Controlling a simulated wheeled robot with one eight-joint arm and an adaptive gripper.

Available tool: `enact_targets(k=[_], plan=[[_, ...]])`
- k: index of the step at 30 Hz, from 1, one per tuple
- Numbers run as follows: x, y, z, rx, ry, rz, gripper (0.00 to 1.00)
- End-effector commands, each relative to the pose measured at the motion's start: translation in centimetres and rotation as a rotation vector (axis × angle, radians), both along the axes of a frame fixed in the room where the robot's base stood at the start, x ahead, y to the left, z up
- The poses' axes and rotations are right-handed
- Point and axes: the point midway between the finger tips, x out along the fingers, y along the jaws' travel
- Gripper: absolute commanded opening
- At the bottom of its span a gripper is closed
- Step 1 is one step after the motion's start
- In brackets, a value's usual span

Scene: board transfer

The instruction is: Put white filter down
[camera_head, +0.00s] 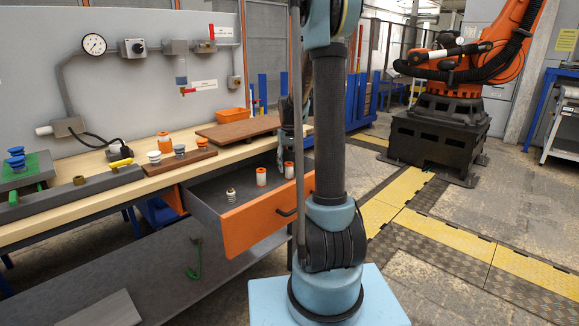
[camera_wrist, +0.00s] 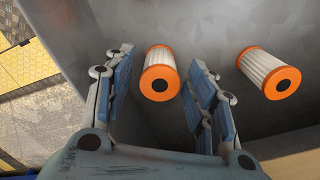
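A white filter with orange ends (camera_wrist: 160,75) is between the two fingers of my gripper (camera_wrist: 159,60) in the wrist view. The fingers are spread, with a visible gap on the filter's left side; the right finger is very near it, and I cannot tell if it touches. A second white and orange filter (camera_wrist: 268,73) is to the right, outside the fingers. In the head view, two such filters, one (camera_head: 261,176) and another (camera_head: 289,170), stand in the open drawer (camera_head: 205,200). My gripper is partly hidden there behind my arm, above the right filter.
A small ribbed metallic part (camera_head: 231,195) stands in the drawer. An orange robot arm (camera_head: 480,60) stands at the back right.

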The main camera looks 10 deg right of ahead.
Motion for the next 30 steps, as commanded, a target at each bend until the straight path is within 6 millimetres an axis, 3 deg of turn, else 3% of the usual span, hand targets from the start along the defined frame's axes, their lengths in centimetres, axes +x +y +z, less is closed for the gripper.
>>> enact_targets(k=[11, 30], plan=[[0.0, 0.0, 0.7, 0.000, 0.000, 0.000, 0.51], [0.0, 0.0, 10.6, 0.000, 0.000, -0.001, 0.51]])
